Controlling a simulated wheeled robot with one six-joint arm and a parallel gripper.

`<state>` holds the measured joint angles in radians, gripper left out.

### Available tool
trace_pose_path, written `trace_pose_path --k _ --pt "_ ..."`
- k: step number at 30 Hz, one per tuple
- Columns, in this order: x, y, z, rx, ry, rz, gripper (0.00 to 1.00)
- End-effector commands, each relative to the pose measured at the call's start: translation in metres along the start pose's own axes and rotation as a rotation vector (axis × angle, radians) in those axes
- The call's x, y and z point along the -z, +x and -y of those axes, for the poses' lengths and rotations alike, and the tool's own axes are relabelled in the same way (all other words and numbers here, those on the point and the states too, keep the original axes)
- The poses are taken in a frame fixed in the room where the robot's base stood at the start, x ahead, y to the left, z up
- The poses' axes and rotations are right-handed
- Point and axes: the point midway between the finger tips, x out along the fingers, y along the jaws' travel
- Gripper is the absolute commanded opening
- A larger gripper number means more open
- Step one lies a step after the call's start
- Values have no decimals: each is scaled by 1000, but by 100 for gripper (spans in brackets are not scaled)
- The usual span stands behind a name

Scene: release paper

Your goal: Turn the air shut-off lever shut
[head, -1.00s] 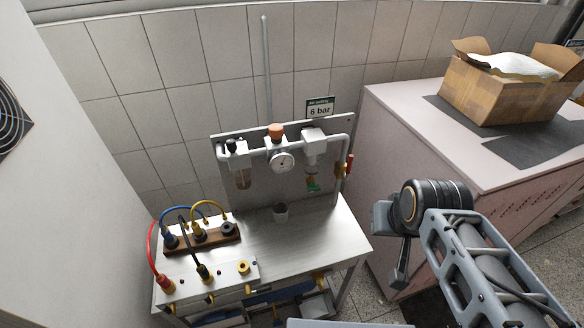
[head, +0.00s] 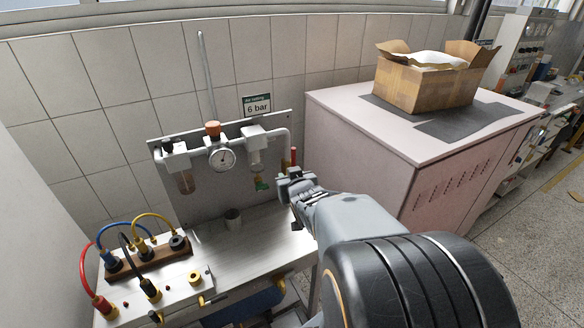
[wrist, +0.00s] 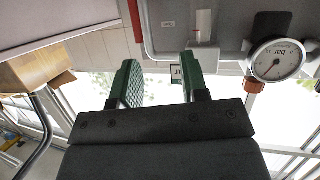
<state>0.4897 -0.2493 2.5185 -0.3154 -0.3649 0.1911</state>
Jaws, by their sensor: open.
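The red shut-off lever (head: 293,156) is at the right end of the air unit's pipe. It stands about upright beside the pipe, and its lower part is hidden behind my gripper (head: 294,178) in the head view. In the wrist view the red lever (wrist: 136,18) shows at the top, beyond the left fingertip. My gripper also shows there with its two green-padded fingers apart (wrist: 161,78). Nothing is between them, and they look short of the lever. Whether any part of my gripper touches the pipe cannot be told.
The pressure gauge (head: 222,158) and filter bowls hang on the grey panel (head: 215,190) left of the lever. A pink cabinet (head: 350,155) with a cardboard box (head: 420,90) stands right.

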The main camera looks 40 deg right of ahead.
Motion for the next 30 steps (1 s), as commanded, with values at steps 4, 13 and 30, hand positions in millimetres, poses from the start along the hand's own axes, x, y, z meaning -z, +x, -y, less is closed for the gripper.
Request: trace_pose_path --k 4,13,30 --pt "-21 20 -26 -2 27 -159 41" --pt "-27 27 -48 24 55 -332 41" --pt "8 115 -47 29 57 -348 41"
